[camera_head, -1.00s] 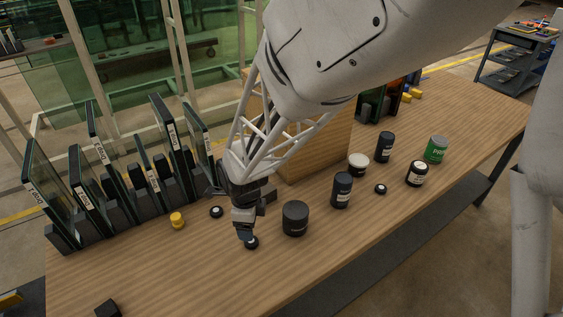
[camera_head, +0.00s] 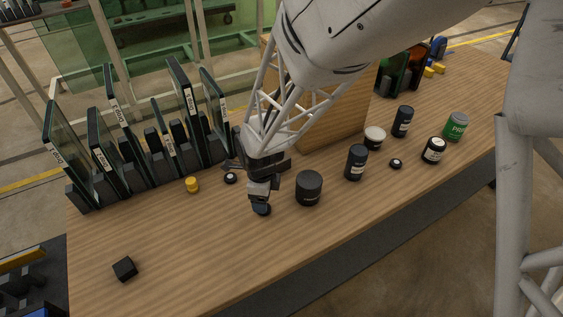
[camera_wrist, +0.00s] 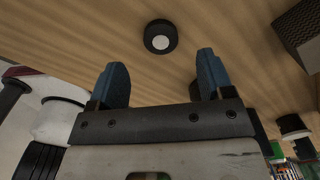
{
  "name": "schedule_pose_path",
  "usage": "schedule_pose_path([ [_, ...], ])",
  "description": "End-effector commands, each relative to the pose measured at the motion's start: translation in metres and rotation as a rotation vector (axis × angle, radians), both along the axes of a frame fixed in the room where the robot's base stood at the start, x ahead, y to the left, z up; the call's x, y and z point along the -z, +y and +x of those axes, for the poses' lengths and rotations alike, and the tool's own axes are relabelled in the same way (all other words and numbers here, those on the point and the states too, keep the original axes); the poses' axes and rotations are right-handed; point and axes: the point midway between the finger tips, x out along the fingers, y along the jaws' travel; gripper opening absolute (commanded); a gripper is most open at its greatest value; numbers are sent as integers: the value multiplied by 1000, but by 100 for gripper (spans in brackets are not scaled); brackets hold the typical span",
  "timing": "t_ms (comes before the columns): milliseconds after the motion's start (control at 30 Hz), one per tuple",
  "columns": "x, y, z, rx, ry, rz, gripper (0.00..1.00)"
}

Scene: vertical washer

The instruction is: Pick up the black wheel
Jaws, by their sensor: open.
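A round black wheel with a white hub (camera_wrist: 160,37) lies flat on the wooden table in the wrist view, beyond my fingertips and roughly centred between them. My gripper (camera_wrist: 161,78) is open and empty, its two blue-tipped fingers apart. In the head view my gripper (camera_head: 261,203) points down close above the table, and mostly hides whatever is directly under it. Two similar small black wheels show in the head view: one left of my gripper (camera_head: 230,178) and one farther right (camera_head: 396,163).
A black cylinder (camera_head: 308,188) stands just right of my gripper. A black bottle (camera_head: 356,162), several jars and a wooden box (camera_head: 335,125) are farther right. A yellow piece (camera_head: 192,185) and a rack of panels (camera_head: 150,150) are left. The front-left table has a black block (camera_head: 125,268).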

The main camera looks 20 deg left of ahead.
Motion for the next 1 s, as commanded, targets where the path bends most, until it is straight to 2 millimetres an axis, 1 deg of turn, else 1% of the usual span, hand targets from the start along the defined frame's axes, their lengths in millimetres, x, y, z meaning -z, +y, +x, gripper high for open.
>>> schedule_pose_path([
  [167, 12, 0, 0, 0, 2, -2, 74],
  [400, 36, 0, 1, 0, 2, -1, 74],
  [533, 46, 0, 1, 0, 1, -1, 74],
  [667, 50, 0, 1, 0, 0, 0, 74],
  [1000, 50, 0, 1, 0, 0, 0, 74],
])
